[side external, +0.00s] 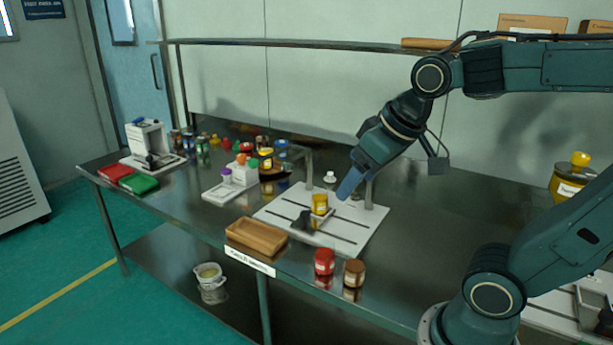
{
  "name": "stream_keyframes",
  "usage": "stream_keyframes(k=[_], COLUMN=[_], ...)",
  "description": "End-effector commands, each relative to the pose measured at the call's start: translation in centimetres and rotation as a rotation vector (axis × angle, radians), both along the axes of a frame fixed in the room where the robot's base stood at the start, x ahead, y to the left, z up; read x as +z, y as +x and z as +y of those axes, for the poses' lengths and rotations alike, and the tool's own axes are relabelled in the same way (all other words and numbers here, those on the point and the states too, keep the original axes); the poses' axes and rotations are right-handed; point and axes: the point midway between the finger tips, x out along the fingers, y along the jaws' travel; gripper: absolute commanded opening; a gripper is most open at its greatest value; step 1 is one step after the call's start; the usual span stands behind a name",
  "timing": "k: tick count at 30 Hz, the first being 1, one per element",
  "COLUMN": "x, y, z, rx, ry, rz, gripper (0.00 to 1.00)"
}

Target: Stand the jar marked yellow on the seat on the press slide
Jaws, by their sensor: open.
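A jar with a yellow body and a pale band (320,205) stands upright on the white slotted base plate (358,236), close to a dark block (302,221). It appears to stand on a small pale piece at the plate's middle, which I take for the seat on the press slide; the exact contact is too small to tell. My gripper (347,190) is open, above and just right of this jar, apart from it as far as I can see. Its fingers look like one blue shape from this side. Grey posts (369,191) rise behind it.
A red jar (324,262) and a brown jar (354,272) stand at the bench's front edge. A wooden tray (257,236) lies left of the plate. A white rack (232,186) and another yellow-marked jar (266,158) stand behind left. Bare steel shows right of the plate.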

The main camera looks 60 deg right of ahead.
Motion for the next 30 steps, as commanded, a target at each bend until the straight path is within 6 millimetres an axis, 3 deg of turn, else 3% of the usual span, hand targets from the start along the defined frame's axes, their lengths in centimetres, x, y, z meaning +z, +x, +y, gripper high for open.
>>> stream_keyframes(k=[4, 10, 30], x=[-0.5, -1.3, -1.4], y=[-3.2, -5.5, -5.9], z=[1.4, 2.2, 2.3], rx=[0.063, 0.108, 0.115], ry=[-0.002, -0.005, -0.006], rz=[-0.002, 0.002, 0.004], gripper=[0.70, 0.70, 0.70])
